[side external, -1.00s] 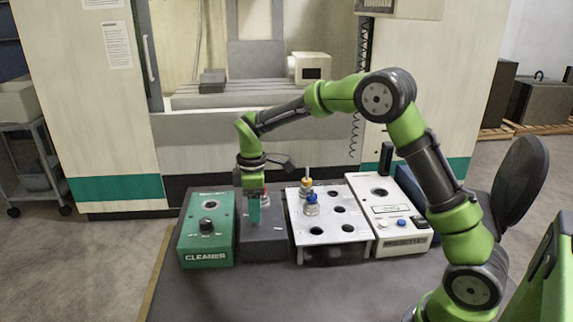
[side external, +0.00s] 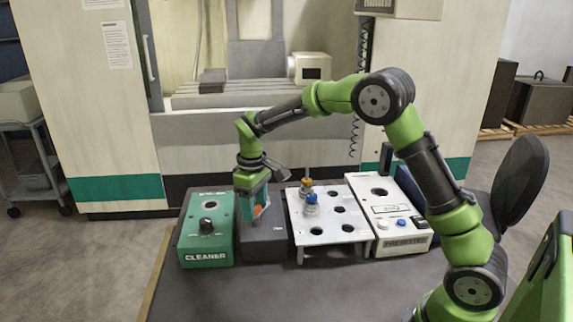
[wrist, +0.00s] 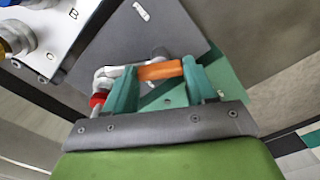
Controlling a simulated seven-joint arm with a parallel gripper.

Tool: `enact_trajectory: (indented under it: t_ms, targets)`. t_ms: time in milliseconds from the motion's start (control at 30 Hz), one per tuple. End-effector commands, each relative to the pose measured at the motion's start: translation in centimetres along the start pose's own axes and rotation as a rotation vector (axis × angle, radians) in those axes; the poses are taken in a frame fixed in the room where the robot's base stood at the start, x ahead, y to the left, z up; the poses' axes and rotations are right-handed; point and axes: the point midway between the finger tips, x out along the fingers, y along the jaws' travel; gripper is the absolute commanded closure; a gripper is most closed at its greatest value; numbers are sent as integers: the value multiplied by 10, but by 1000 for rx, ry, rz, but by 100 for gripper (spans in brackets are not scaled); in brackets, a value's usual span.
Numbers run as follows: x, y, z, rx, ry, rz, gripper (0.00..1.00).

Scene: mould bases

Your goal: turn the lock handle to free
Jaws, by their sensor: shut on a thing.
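The lock handle has an orange grip (wrist: 160,70) on a silver lever, with a red part at the lever's left end in the wrist view. It sits on a dark grey block (side external: 264,238). My gripper (wrist: 160,83) has its teal fingers shut on the orange grip, one at each end of it in the picture. In the side view my gripper (side external: 254,207) points down at the block, with a bit of orange showing between the fingers. The lever's pivot is partly hidden by my fingers. Pale marks show on the block's top, too small to read.
A green CLEANER box (side external: 207,250) with a black knob stands close on the left. A white holed rack (side external: 345,215) holding fittings with blue and yellow parts stands close on the right, then a white PRESETTER box (side external: 388,208). The table front is clear.

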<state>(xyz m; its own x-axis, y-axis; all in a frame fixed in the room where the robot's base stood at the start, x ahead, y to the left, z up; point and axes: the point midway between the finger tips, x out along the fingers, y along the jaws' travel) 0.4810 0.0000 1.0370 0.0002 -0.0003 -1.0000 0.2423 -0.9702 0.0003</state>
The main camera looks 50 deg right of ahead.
Motion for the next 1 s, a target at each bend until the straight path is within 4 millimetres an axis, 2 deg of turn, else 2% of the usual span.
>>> enact_trajectory:
  t_ms: [700,1000]
  targets:
    - [0,0,0,674,-1,0,75]
    - [0,0,0,899,-1,0,75]
